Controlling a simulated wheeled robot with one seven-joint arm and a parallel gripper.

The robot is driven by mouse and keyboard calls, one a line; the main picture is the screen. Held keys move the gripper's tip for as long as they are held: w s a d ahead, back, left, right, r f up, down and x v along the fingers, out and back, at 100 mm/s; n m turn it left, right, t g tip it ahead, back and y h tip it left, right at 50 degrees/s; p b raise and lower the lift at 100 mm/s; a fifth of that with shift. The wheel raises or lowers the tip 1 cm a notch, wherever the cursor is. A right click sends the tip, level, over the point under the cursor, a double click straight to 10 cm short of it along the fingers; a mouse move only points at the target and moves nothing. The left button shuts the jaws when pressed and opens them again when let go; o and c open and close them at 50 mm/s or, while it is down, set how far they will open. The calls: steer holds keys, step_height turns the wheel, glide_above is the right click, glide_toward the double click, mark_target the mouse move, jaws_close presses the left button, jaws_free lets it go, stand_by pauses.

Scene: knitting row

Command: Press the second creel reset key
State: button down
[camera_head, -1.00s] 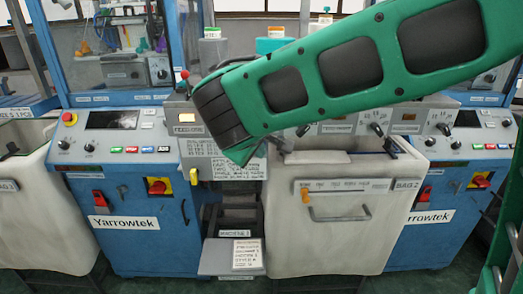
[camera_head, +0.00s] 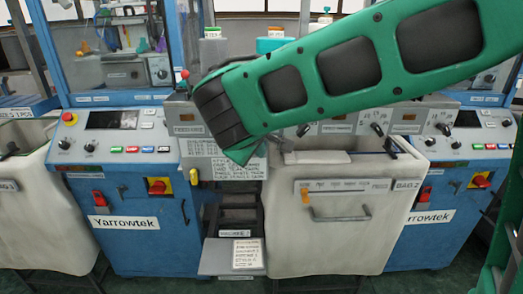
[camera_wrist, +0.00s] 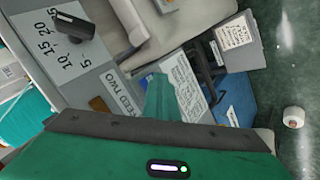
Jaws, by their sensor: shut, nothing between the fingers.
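I cannot tell the gap to the panel. In the head view my green arm crosses the grey panel (camera_head: 186,117) and hides the second feed's part of it.
A black knob (camera_wrist: 74,26) with a number scale is near the label. A printed card (camera_wrist: 234,33) and a dark stepped recess are farther off. A white bin (camera_head: 300,225) stands beside the blue Yarrowtek cabinet (camera_head: 125,240). A white spool (camera_wrist: 293,117) lies on the green floor.

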steer(key=shift+w, duration=0.3)
steer(key=shift+r, duration=0.1)
steer(key=shift+s, duration=0.45)
steer(key=s, duration=0.6)
steer(key=shift+a, duration=0.1)
stand_by(0.4)
stand_by(0.5)
